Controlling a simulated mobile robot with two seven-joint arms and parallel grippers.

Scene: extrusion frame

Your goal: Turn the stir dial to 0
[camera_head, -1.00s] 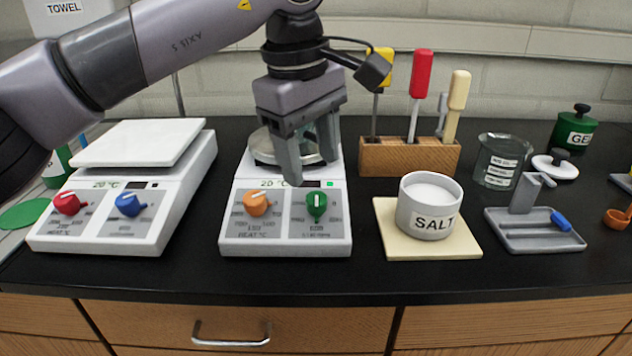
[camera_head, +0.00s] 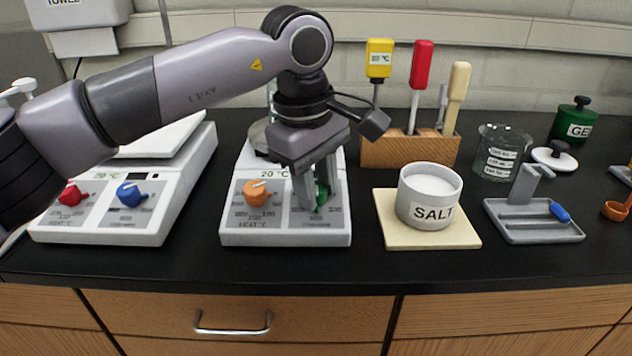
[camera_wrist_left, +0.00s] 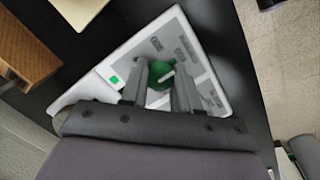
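The middle hotplate (camera_head: 235,228) has an orange dial (camera_head: 257,193) on the left of its sloped panel and a green dial (camera_head: 322,194) on the right. My left gripper (camera_head: 315,203) points down at the green dial, with one finger on each side of it. In the left wrist view, the green dial (camera_wrist_left: 160,72) with its white pointer shows between the fingertips of the left gripper (camera_wrist_left: 160,80). The fingers stand apart; whether they touch the dial is hard to tell. The fingers partly hide the dial and its scale in the head view. My right gripper is not in view.
A second hotplate (camera_head: 170,225) with red and blue dials stands to the left. A salt cup (camera_head: 415,207) on a cream pad stands to the right. A wooden block (camera_head: 375,152) with several upright tools is behind. The black counter in front is clear.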

